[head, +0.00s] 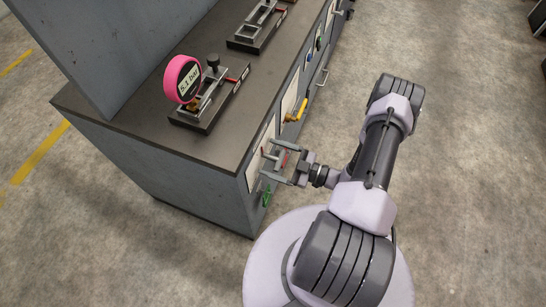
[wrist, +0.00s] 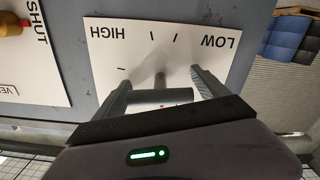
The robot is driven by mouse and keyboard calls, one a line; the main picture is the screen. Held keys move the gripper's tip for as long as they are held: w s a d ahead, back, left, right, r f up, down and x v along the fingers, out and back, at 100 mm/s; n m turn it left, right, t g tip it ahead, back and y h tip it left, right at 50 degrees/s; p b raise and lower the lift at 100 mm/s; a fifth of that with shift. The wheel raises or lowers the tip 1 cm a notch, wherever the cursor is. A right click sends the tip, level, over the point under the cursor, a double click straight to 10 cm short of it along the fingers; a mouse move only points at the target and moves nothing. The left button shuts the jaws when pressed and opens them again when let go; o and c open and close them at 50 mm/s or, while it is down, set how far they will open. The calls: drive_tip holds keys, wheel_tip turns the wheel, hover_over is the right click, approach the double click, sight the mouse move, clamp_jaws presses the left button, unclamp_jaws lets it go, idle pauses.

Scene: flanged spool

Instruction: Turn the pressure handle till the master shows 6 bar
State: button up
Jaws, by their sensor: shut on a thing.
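The master gauge (head: 183,80), round with a pink rim, stands on the bench top; its small display seems to read 5.1 bar. The pressure handle (head: 283,158), with red on it, is on the cabinet front near the corner. My gripper (head: 268,160) is at it, fingers shut on the handle.
A yellow handle (head: 302,110) sticks out farther along the cabinet front, and a green one (head: 266,198) sits low near the corner. A plate marked SHUT (wrist: 40,70) lies left in the wrist view. The floor (head: 460,130) to the right is clear.

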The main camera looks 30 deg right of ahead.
drive_tip(key=m, duration=0.4)
drive_tip(key=shift+s+a, duration=0.1)
drive_tip(key=shift+m, duration=1.8)
drive_tip(key=shift+r+m, duration=0.1)
drive_tip(key=shift+m, duration=0.2)
drive_tip(key=o, duration=1.2)
drive_tip(key=p+v, duration=0.3)
drive_tip(key=v, duration=1.4)
